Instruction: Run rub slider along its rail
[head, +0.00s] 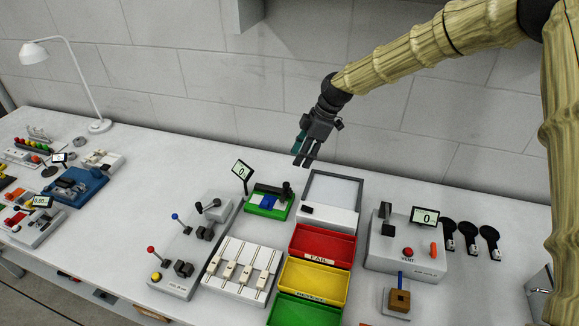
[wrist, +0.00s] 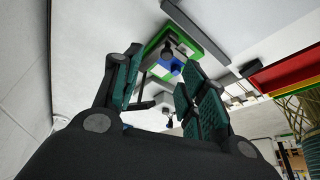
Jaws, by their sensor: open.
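A green-based device (head: 268,201) with a blue block (head: 267,202) and a dark upright handle (head: 286,188) stands at the back of the bench. I take this to be the rub slider unit, but no label is readable. It also shows in the wrist view as a green base (wrist: 196,33) with a blue part (wrist: 176,68), seen beyond and between the fingers. My gripper (head: 305,160) is open and empty, above and behind the device, apart from it. Its fingers frame the device in the wrist view (wrist: 163,88).
A small display (head: 242,171) stands behind the device at left. A grey-framed tray (head: 332,187) and red (head: 322,243), yellow and green bins lie to the right. A white slider panel (head: 241,268) and lever box (head: 190,245) are in front. The wall is close behind.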

